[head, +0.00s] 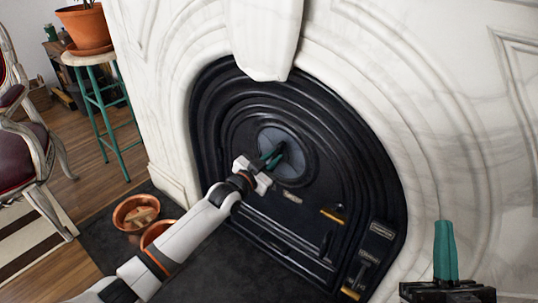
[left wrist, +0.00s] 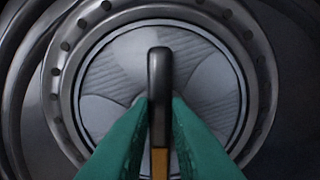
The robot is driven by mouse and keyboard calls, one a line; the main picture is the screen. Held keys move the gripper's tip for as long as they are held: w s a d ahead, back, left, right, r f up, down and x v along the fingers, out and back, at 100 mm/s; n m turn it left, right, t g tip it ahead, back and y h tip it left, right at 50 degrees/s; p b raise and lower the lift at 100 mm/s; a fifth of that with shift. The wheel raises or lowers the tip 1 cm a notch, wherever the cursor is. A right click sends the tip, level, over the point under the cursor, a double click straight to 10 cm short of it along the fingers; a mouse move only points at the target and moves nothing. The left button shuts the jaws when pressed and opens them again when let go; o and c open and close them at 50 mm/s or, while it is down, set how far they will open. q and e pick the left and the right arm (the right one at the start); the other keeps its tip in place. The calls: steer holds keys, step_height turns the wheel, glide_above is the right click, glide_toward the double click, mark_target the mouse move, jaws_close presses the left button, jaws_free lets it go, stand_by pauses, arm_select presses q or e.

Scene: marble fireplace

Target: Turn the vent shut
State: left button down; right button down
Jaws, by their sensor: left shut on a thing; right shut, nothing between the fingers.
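The round vent (head: 295,168) is set in the black arched fireplace door (head: 245,125). In the left wrist view the vent is a grey disc (left wrist: 105,70) with lobed plates inside a dark ring with holes (left wrist: 60,95). A dark upright handle with an orange-brown lower part (left wrist: 159,75) stands across its middle. My left gripper (head: 272,158) is shut on the handle, and its green fingers also show in the left wrist view (left wrist: 159,125), one on each side. My right gripper (head: 446,250) is shut and empty at the lower right of the head view.
White marble (head: 440,130) surrounds the door. A label plate and a lever (head: 362,272) are at the door's lower right. Copper bowls (head: 136,212) sit on the dark hearth (head: 235,270) at left. A green stool (head: 105,110) with a potted plant and a chair stand further left.

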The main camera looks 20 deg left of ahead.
steer(key=shift+w+f+g, duration=0.3)
steer(key=shift+f+g, duration=0.1)
arm_select(q)
steer(key=c, duration=1.4)
jaws_free()
steer(key=shift+a, duration=0.1)
arm_select(e)
steer(key=shift+s+a+r, duration=0.15)
steer(key=shift+a+r, duration=0.05)
steer(key=shift+a, duration=0.2)
